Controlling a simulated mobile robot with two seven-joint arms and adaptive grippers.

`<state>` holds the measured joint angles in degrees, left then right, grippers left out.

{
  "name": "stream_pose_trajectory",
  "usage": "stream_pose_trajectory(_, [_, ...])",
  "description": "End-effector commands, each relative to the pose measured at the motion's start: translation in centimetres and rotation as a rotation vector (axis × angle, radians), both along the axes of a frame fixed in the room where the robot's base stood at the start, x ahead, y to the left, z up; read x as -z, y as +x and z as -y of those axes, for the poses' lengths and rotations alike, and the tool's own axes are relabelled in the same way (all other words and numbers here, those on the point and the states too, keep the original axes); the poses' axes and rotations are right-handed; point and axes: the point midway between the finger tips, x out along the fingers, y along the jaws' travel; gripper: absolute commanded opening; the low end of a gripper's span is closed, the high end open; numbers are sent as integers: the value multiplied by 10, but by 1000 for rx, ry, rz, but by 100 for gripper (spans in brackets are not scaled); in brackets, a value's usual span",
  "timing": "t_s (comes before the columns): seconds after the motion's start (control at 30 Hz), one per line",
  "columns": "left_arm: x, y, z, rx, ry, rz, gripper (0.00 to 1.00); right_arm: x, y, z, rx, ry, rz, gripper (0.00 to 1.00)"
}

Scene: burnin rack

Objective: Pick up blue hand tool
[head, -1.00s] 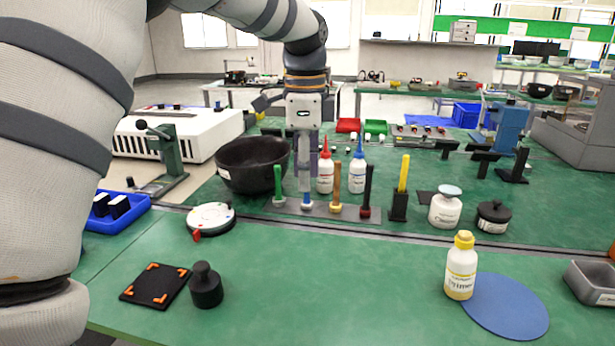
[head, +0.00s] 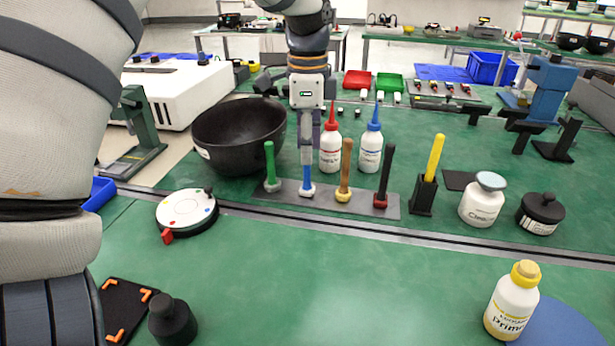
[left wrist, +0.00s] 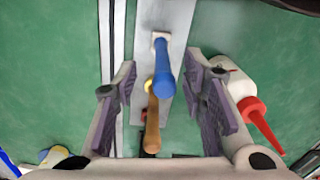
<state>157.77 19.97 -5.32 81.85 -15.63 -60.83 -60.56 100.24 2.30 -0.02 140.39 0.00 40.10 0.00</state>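The blue hand tool (head: 307,184) stands upright in a flat grey rack (head: 273,194); its upper part is hidden behind my gripper in the head view. My left gripper (head: 306,150) points down over it. In the left wrist view, the blue handle (left wrist: 163,72) shows between the two spread pads of my left gripper (left wrist: 165,100), with gaps on both sides. My left gripper is open and holds nothing. My right gripper is in neither view.
Green (head: 270,167), brown (head: 345,170) and black (head: 384,175) handled tools stand in the same rack. Red-capped (head: 330,152) and blue-capped (head: 370,153) bottles stand close behind. A black bowl (head: 238,137) is at left. The front green table (head: 330,285) has free room.

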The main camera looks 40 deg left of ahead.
Motion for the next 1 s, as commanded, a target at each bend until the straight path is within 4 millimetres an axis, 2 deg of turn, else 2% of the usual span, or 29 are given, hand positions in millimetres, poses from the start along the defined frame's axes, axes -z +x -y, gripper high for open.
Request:
stream_pose_trajectory(0.1, [24,-1,-2,0,0,-5,38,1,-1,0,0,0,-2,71])
stream_pose_trajectory(0.23, [45,0,-3,0,0,-3,38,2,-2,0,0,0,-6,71])
stream_pose_trajectory(0.5, [50,0,-3,0,0,4,38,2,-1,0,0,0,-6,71])
stream_pose_trajectory(0.67, [50,0,-3,0,0,4,2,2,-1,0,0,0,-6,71])
stream_pose_trajectory(1.0, [49,0,-3,0,0,3,0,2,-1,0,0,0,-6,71])
